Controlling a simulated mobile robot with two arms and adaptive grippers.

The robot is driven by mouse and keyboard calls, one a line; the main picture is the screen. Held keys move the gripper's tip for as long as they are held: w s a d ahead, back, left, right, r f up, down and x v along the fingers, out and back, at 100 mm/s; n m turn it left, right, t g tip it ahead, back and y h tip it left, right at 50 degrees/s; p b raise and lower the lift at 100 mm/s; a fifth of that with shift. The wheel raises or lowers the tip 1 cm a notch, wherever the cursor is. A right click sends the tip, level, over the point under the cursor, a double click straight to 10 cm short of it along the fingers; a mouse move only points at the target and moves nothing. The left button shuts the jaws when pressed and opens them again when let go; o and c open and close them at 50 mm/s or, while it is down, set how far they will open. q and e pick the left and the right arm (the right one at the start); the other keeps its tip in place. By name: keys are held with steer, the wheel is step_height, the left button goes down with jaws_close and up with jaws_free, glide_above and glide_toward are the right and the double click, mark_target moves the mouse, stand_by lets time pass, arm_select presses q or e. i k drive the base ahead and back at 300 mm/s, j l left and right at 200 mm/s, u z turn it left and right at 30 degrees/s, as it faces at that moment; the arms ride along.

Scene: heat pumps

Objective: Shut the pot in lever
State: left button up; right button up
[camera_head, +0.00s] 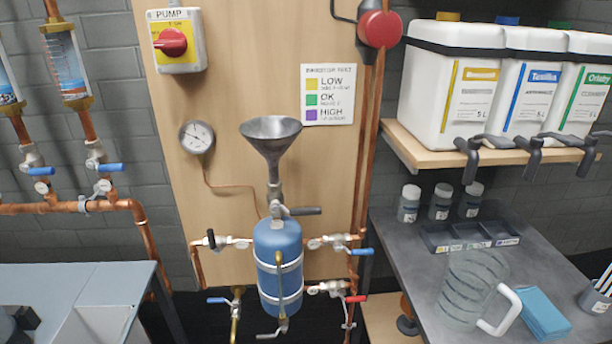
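The blue pot (277,258) hangs upright on the wooden board, with a grey funnel (270,132) above it. A dark lever (304,211) lies sideways on the valve between funnel and pot. A black lever (211,239) stands upright, across the pipe at the pot's left. To the right, a blue lever (361,252) and a lower red lever (356,299) lie roughly sideways. A grey lever (268,336) is under the pot. I see no label marking which one is the pot in lever. Neither of my grippers is in view.
A red pump switch (172,42) and a gauge (197,137) are on the board. White canisters with taps stand on a shelf (412,149) at right. A clear jug (468,288) and blue cloth (542,312) lie on the right counter. Space before the pot looks clear.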

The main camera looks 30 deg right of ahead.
mark_target(334, 295)
steer(key=z, duration=1.4)
